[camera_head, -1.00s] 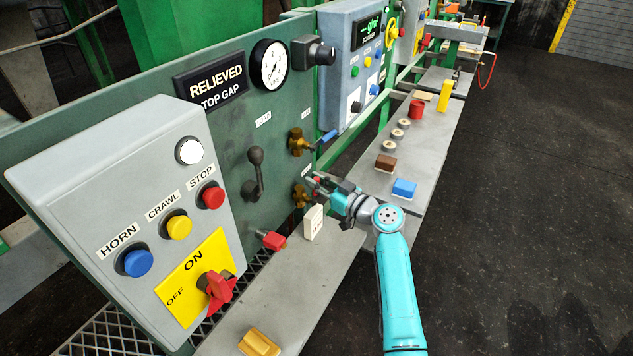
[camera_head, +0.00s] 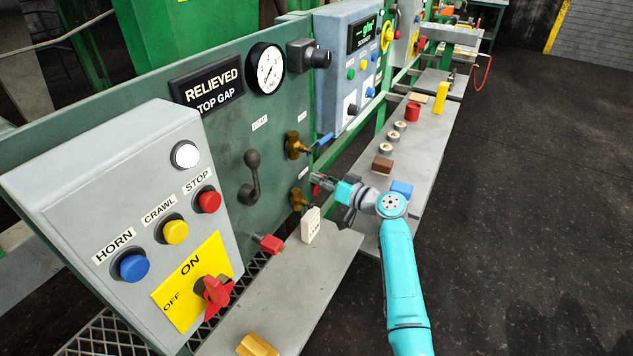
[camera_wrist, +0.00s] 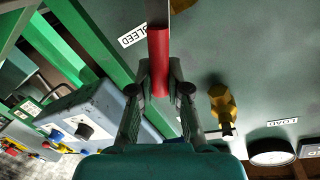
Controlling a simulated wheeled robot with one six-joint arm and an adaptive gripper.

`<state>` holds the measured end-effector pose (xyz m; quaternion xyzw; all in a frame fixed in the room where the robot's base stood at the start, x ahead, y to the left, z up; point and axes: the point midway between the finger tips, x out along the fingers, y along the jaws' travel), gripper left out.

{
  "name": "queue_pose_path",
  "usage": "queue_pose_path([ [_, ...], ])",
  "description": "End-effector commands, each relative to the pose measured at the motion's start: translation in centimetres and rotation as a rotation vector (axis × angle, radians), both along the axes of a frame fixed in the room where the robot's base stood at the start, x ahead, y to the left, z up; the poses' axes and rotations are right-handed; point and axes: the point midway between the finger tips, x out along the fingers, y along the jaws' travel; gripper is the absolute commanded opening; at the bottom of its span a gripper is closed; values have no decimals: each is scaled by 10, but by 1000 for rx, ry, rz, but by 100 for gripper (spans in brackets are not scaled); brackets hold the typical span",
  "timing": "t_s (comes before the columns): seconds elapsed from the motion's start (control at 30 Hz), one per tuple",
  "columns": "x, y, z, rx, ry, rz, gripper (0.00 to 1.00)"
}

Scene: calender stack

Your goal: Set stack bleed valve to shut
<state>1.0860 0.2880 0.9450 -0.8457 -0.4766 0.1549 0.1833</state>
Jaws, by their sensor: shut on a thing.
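The lower brass valve (camera_head: 298,199) on the green panel carries a small red handle (camera_head: 315,190), mostly hidden by my gripper in the head view. In the wrist view the red handle (camera_wrist: 159,50) runs up from between the fingertips, beside a BLEED label (camera_wrist: 132,33). My gripper (camera_wrist: 160,88) is shut on this handle, one finger on each side. In the head view my gripper (camera_head: 318,182) is at the panel's right edge, beside the lower valve. The angle of the handle against the valve body is hard to tell.
Just above is another brass valve (camera_head: 295,145) with a blue handle (camera_head: 322,141). A white box (camera_head: 311,225) stands on the grey shelf (camera_head: 285,290) below my gripper. A blue block (camera_head: 401,188) and a brown block (camera_head: 382,165) lie on the farther shelf.

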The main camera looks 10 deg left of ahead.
Motion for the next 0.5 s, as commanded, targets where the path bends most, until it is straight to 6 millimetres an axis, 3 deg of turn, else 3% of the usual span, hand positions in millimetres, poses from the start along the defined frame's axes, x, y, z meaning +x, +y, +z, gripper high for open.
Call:
queue_pose_path([
  [0.5,31,-12,-26,167,460,-2,0],
])
